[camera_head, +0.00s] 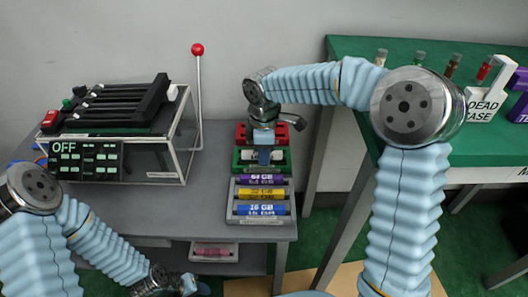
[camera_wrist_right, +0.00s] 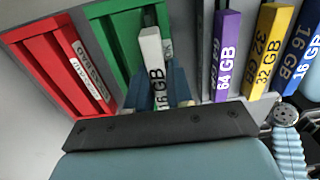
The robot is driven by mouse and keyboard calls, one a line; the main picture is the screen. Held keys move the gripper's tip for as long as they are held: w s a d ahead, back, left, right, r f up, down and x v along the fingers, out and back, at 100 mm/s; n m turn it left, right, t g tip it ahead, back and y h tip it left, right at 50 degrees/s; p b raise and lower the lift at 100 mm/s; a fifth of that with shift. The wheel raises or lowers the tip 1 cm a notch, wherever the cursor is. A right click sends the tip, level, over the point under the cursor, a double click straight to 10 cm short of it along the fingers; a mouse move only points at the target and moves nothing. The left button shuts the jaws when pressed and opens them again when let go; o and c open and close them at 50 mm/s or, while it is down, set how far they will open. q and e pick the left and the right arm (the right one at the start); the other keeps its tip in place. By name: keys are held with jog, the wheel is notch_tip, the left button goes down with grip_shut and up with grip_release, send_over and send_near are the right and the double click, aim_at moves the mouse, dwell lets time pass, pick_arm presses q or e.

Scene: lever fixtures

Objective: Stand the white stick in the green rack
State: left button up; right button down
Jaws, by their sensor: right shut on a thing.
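The white stick (camera_wrist_right: 150,55), marked 16 GB, is held between the fingers of my right gripper (camera_wrist_right: 158,85), seen in the right wrist view. In the head view my right gripper (camera_head: 264,156) points down over the green rack (camera_head: 238,168) and hides part of it. The green rack (camera_wrist_right: 108,45) lies behind the stick in the wrist view; I cannot tell whether the stick's lower end is inside its slot. My left gripper (camera_head: 188,285) is low at the bottom left of the head view, away from the racks; its jaws are unclear.
A red rack (camera_head: 297,133) stands behind the green one. In front, a grey rack (camera_head: 232,218) holds purple (camera_head: 262,180), yellow (camera_head: 262,194) and blue (camera_head: 262,210) sticks. A lever box (camera_head: 100,150) marked OFF stands left. A green-topped table (camera_head: 345,48) is at right.

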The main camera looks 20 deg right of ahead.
pick_arm(q)
jog(key=shift+f+b, duration=0.35)
pick_arm(e)
jog(key=shift+s+f, duration=0.1)
jog(key=shift+f, duration=0.45)
jog(key=shift+f, duration=0.15)
pick_arm(q)
jog(key=shift+s+f, duration=0.1)
pick_arm(e)
jog(key=c, duration=0.9)
grip_release()
jog(key=shift+f, duration=0.1)
